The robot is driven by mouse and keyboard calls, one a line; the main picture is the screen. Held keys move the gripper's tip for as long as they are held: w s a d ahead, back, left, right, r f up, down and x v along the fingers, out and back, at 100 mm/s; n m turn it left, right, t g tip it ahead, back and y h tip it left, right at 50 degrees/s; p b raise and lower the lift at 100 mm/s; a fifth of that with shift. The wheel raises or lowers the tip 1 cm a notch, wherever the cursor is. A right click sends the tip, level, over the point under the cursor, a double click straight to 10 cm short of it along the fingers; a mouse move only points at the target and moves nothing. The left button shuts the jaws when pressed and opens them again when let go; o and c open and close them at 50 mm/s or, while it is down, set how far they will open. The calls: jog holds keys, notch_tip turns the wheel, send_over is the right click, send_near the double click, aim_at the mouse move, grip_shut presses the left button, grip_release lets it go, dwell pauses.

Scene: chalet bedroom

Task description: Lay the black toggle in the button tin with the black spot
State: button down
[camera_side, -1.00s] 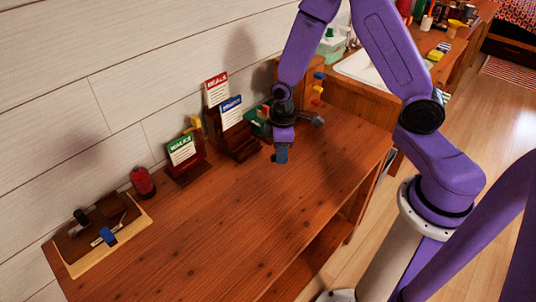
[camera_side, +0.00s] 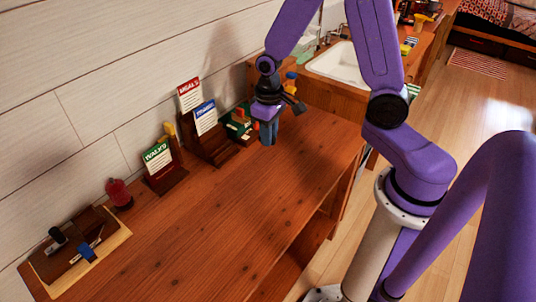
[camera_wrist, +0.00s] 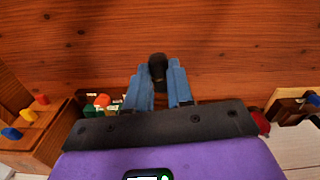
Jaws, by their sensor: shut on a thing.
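My gripper (camera_side: 268,143) hangs above the wooden table, right of the card holders. In the wrist view its blue fingers (camera_wrist: 158,88) are closed around a dark, rounded piece, the black toggle (camera_wrist: 158,66), which shows between and beyond the tips. In the side view the toggle cannot be made out. A green container (camera_side: 238,128) with small coloured pieces stands behind the gripper; it also shows in the wrist view (camera_wrist: 92,111). I cannot make out a black spot, so I cannot tell which container is the button tin.
Card holders with a red-topped card (camera_side: 190,95), a blue-topped card (camera_side: 205,117) and a green-topped card (camera_side: 158,157) line the wall. A red object (camera_side: 119,194) and a board (camera_side: 118,241) with small items are at left. The table's front is clear.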

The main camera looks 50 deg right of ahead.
jog(key=shift+w+d+r+m, duration=0.3)
jog(key=shift+w+r+m, duration=0.15)
jog(key=shift+m, duration=0.35)
jog(key=shift+a+f, duration=0.1)
jog(key=s+a+f, duration=0.4)
jog(key=s+a, duration=0.1)
jog(key=a, duration=0.1)
send_over(226, 189)
jog(key=f, duration=0.9)
jog(key=shift+s+d+f, duration=0.15)
jog(key=shift+s+f, duration=0.05)
jog(key=shift+w+f, duration=0.15)
jog(key=shift+f, duration=0.8)
jog(key=shift+w+f, duration=0.15)
jog(key=shift+f, duration=0.75)
jog(key=shift+f, duration=0.2)
